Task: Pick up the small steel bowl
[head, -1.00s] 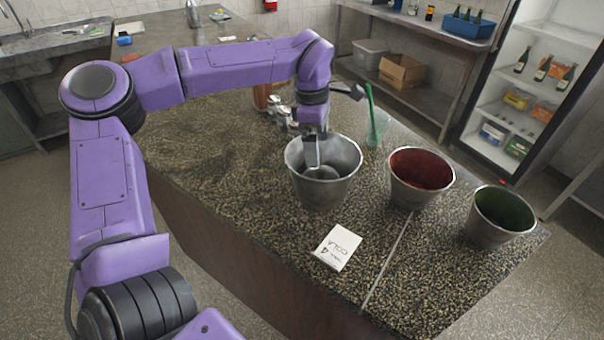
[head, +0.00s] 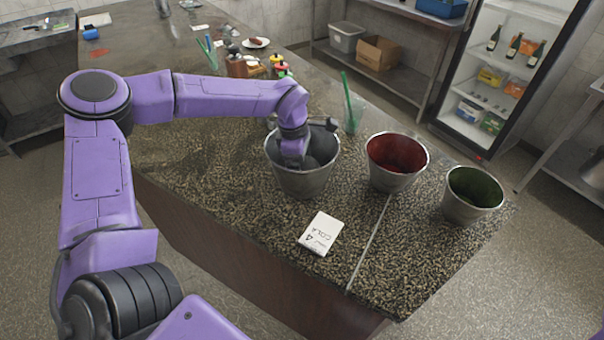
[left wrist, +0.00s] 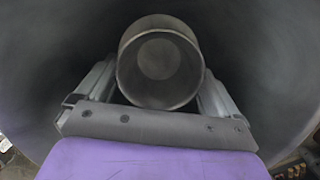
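The small steel bowl (left wrist: 160,62) shows in the left wrist view, its round mouth facing the camera, inside a larger steel bucket. That bucket (head: 303,184) stands on the speckled counter in the head view. My left gripper (left wrist: 158,85) reaches down into the bucket, with one finger on each side of the bowl. The fingers are spread; whether they touch the bowl is hard to tell. In the head view my wrist and the bucket wall hide the fingers and most of the bowl. My right gripper is not in view.
A red-lined bucket (head: 395,178) and a green-lined bucket (head: 470,212) stand to the right. A glass with a green straw (head: 354,112) is close behind the steel bucket. A white COLA card (head: 321,233) lies in front. Bottles and a plate (head: 256,43) stand farther back.

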